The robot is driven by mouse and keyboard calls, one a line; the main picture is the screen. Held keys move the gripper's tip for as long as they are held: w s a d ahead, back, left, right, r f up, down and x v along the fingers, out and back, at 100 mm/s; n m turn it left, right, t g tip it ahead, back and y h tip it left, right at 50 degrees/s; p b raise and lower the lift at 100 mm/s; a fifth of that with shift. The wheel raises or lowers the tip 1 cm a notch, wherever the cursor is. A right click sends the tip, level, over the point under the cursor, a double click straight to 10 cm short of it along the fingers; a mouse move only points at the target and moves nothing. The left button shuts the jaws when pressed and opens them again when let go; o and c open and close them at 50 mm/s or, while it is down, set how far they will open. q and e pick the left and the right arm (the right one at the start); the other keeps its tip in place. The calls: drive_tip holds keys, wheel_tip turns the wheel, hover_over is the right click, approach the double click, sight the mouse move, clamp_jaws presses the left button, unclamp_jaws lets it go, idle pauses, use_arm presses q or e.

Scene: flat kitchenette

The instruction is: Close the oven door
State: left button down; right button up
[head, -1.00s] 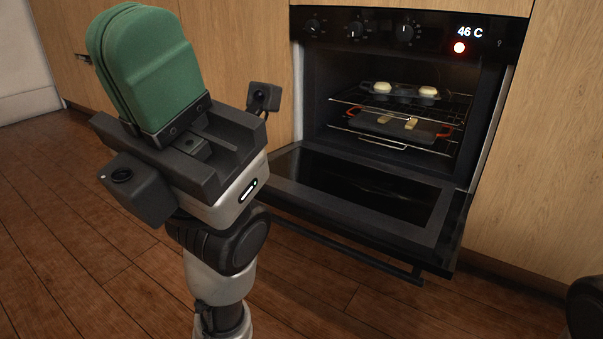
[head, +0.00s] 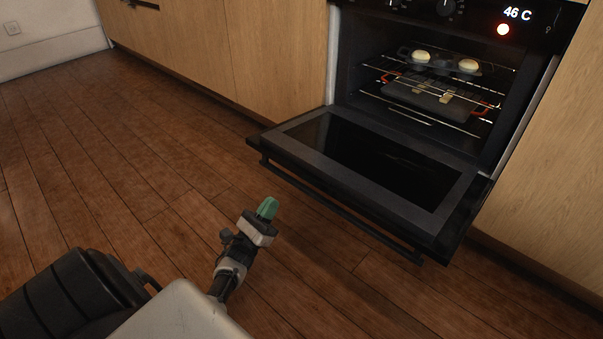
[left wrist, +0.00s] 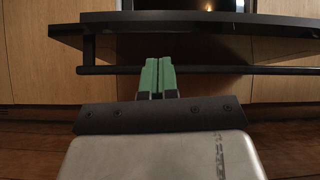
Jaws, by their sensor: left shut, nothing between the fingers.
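The oven (head: 440,75) is built into the wooden cabinets at the upper right of the head view. Its door (head: 370,175) is folded down open, about level, with a dark glass panel and a bar handle (head: 335,212) along its outer edge. My left gripper (head: 267,207) has green fingers and is low over the floor, in front of and apart from the door. In the left wrist view its shut, empty fingers (left wrist: 158,78) point toward the handle (left wrist: 215,69), which crosses behind them, with the door (left wrist: 190,22) above. My right gripper is not in view.
Inside the oven, food sits on trays on two wire racks (head: 425,95). The control panel reads 46 C with a red light. Wooden cabinets (head: 270,60) flank the oven. The wooden floor (head: 130,170) is clear to the left.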

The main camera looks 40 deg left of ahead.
use_arm(q)
drive_tip(key=w+r+m+b, duration=0.1)
drive_tip(key=w+r+b, duration=0.1)
drive_tip(key=w+r, duration=0.2)
drive_tip(key=shift+w+r+b, duration=0.15)
drive_tip(key=shift+w+b, duration=0.15)
drive_tip(key=shift+w, duration=0.95)
drive_tip(key=shift+r+g, duration=0.15)
drive_tip(key=shift+g, duration=0.15)
